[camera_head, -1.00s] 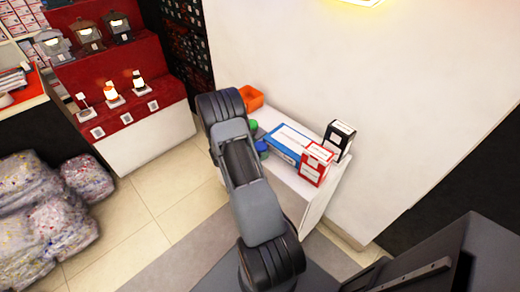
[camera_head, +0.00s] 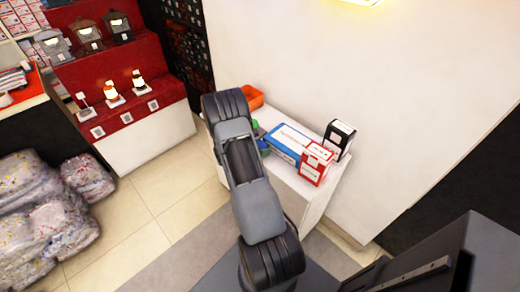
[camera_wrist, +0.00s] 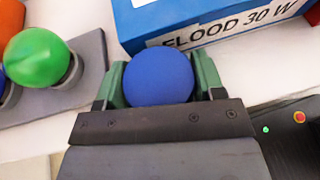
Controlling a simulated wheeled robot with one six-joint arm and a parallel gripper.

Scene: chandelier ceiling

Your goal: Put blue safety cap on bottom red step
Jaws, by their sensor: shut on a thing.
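The blue safety cap (camera_wrist: 158,76) shows in the wrist view as a smooth blue dome. My gripper (camera_wrist: 158,84) is shut on it, with a green finger on each side. In the head view my arm mostly hides the gripper and the cap. The red stepped display stands at the upper left of the head view, away from my gripper. Its bottom red step (camera_head: 172,94) carries several small lamps and white tags, with some bare red surface at its right end.
The white cabinet top holds a blue box (camera_head: 289,142), a red-white box (camera_head: 316,163), a black-white box (camera_head: 339,138) and an orange bin (camera_head: 252,96). A green ball (camera_wrist: 36,58) sits in a grey holder beside my gripper. Bagged bundles (camera_head: 45,210) lie at left; floor (camera_head: 145,210) between is clear.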

